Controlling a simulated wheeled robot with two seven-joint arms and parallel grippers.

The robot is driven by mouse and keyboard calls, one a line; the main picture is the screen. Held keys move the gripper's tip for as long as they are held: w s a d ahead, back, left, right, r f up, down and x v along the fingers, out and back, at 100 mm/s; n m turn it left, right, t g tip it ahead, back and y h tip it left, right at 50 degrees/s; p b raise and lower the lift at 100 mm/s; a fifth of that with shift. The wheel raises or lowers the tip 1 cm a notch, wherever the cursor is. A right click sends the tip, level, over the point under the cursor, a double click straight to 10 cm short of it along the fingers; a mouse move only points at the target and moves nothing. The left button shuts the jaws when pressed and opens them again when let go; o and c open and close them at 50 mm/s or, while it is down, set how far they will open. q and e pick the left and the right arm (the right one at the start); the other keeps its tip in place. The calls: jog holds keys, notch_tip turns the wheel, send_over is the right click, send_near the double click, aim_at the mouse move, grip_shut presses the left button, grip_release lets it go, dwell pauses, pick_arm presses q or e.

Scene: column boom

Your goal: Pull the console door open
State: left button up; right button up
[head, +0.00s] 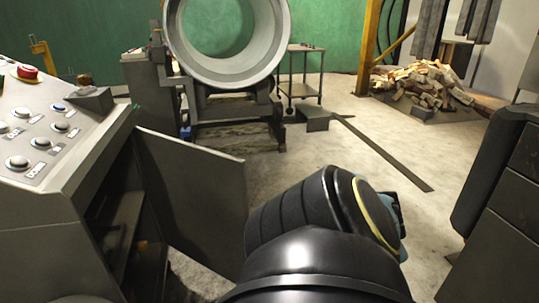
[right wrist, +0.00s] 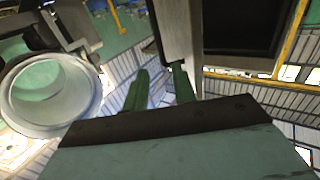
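The grey console (head: 50,205) stands at the left in the head view, with round buttons on its sloped top. Its door (head: 195,195) is a flat grey panel standing well ajar, and the dark inside of the console (head: 120,215) shows. My right arm crosses the lower middle, to the right of the door, and hides its own fingers there. In the right wrist view my right gripper (right wrist: 160,72) has its two green fingers apart, with background visible between them. A grey panel edge (right wrist: 178,35) is close to the fingertips; I cannot tell if they touch. My left gripper is in neither view.
A large ring-shaped machine (head: 228,45) stands behind the door, with a small metal table (head: 303,75) beside it. A dark cabinet-like block (head: 510,185) is close on the right. Open floor (head: 385,135) lies between.

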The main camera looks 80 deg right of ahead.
jog(key=shift+s, duration=0.25)
